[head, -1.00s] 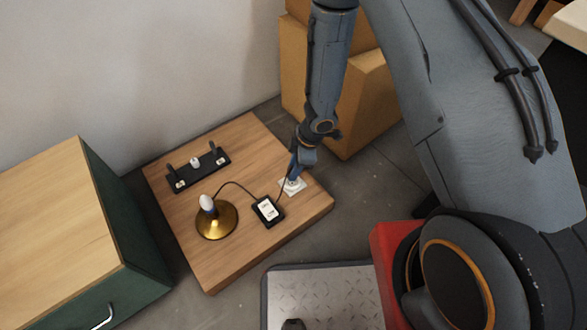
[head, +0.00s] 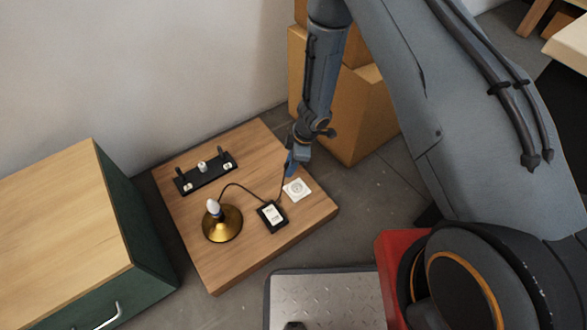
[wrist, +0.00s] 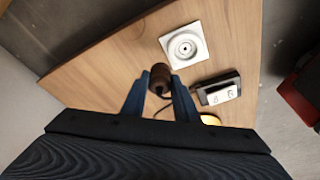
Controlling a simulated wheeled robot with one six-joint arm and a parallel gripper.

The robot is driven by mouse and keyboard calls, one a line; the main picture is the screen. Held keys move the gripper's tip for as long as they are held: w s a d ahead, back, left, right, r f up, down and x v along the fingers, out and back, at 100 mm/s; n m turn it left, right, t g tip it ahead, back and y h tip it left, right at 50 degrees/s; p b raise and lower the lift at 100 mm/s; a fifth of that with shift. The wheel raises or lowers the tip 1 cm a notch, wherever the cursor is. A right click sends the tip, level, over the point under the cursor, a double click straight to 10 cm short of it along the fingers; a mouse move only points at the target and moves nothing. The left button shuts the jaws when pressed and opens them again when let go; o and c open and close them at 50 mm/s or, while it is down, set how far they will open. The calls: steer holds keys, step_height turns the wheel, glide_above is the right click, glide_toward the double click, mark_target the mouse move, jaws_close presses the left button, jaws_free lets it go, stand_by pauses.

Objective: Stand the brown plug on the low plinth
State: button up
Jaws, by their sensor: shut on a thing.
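My gripper (wrist: 160,88) has blue fingers closed on the brown plug (wrist: 160,72), which shows between their tips in the wrist view. A dark cord runs from the plug. In the head view my gripper (head: 289,170) is just left of and beyond a white square socket (head: 297,190), apart from it; the plug is too small or hidden there to make out. The socket also shows bare in the wrist view (wrist: 184,46). The low wooden plinth (head: 250,255) lies under all of these, and the plug appears held above it.
On the plinth are a black box with a white label (head: 271,215), a brass lamp base with a white bulb (head: 222,227) and a black holder strip (head: 207,174). A green cabinet (head: 135,245) stands left. Cardboard boxes (head: 365,110) stand behind. The plinth's front is clear.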

steer(key=w+a+b, duration=0.2)
steer(key=w+a, duration=0.3)
steer(key=w, duration=0.2)
steer(key=shift+w, duration=0.3)
stand_by(0.4)
steer(key=shift+f, duration=0.15)
steer(key=shift+f+b, duration=1.25)
steer(key=shift+f, duration=0.9)
steer(key=shift+f, duration=0.4)
steer(key=o, duration=1.1)
steer(key=shift+o, duration=0.2)
steer(key=shift+r, duration=0.1)
